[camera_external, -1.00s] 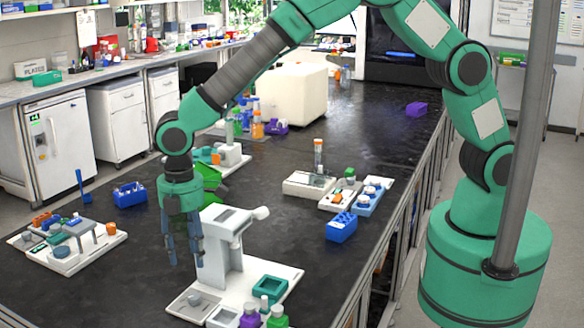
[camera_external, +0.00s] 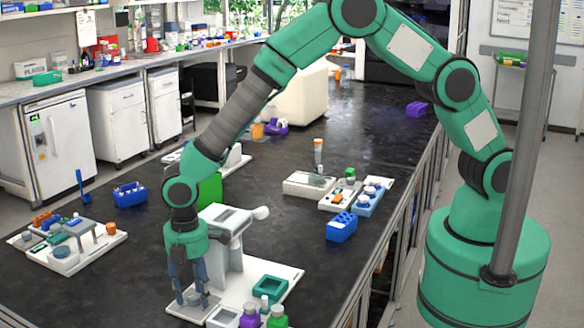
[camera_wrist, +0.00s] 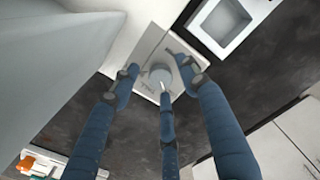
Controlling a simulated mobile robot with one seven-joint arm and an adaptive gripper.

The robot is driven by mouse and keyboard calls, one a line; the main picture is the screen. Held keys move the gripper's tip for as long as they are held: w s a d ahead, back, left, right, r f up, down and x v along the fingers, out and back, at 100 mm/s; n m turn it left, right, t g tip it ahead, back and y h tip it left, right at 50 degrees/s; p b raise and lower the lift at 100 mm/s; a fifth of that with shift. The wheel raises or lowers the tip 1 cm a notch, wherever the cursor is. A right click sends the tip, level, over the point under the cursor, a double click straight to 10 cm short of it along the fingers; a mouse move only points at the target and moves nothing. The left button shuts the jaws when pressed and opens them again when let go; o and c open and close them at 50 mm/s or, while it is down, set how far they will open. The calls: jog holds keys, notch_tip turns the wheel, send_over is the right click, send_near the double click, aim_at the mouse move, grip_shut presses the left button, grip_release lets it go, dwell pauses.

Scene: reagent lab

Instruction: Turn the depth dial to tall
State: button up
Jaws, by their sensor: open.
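The depth dial (camera_wrist: 160,73) is a small round grey knob with a light pointer line on a square grey plate (camera_wrist: 148,62). The plate lies at the front left of a white instrument (camera_external: 222,240) with a tall column. My gripper (camera_external: 192,297) points down over the plate, its blue fingers spread. In the wrist view my gripper (camera_wrist: 160,78) has its fingertips around the dial, with gaps beside it. The fingers partly hide the dial in the outside view.
The instrument's column stands close beside my gripper. On its base are a teal tray (camera_external: 270,289) and several capped bottles (camera_external: 250,317). A white rack with small parts (camera_external: 68,246) is at the left. A blue block (camera_external: 342,227) is at the right.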

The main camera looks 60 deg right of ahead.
jog(key=shift+c, duration=0.3)
grip_shut()
jog(key=shift+m, duration=0.3)
jog(key=m+p, duration=0.2)
jog(key=m, duration=0.3)
jog(key=m+p, duration=0.1)
jog(key=m, duration=0.4)
jog(key=shift+s+f, duration=0.1)
jog(key=shift+s, duration=0.05)
dwell(0.5)
jog(key=shift+o, duration=0.3)
grip_release()
